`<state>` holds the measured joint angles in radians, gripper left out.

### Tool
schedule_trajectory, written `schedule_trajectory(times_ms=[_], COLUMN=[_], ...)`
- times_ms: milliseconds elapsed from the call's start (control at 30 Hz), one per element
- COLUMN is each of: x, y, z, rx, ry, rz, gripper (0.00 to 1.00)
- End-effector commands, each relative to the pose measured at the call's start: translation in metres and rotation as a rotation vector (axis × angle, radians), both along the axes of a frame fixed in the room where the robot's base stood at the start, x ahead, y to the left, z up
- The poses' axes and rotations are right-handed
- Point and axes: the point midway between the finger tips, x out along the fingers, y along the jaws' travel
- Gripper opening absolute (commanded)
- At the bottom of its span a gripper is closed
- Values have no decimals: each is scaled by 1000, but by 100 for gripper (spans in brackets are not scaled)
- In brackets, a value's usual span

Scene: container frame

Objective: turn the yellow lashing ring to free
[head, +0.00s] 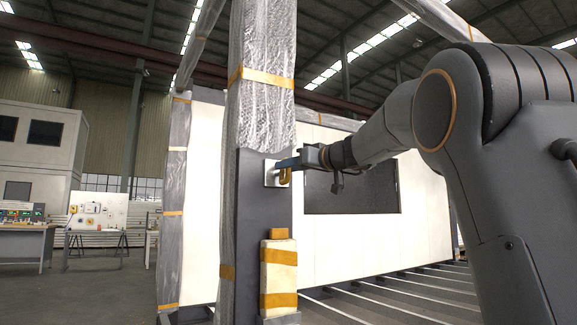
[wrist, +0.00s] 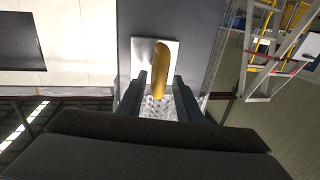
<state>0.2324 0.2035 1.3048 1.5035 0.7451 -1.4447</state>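The yellow lashing ring (head: 285,176) hangs on a pale square plate (head: 271,173) fixed to the dark post (head: 250,195). My gripper (head: 283,163) reaches in from the right and is at the ring in the head view. In the wrist view the yellow ring (wrist: 154,72) shows nearly edge-on in front of the light plate (wrist: 170,55). One end of the ring lies between the two dark fingers of my gripper (wrist: 160,77). A gap shows on each side of the ring, so the fingers look open. How deep the ring sits between them is hard to tell.
Clear plastic wrap (head: 262,110) with orange tape covers the post above the plate. A cream padded block (head: 279,277) is strapped to the post below. A white panel with a dark window (head: 350,190) stands behind my arm. Workbenches (head: 25,240) are far left.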

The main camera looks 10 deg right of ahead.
Motion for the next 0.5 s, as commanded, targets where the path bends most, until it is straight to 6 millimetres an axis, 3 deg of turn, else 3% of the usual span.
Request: schedule_trajectory(times_ms=[333,500], x=[5,5], y=[3,3], z=[0,0], rx=[0,0], ry=[0,0], rz=[0,1], gripper=[33,6])
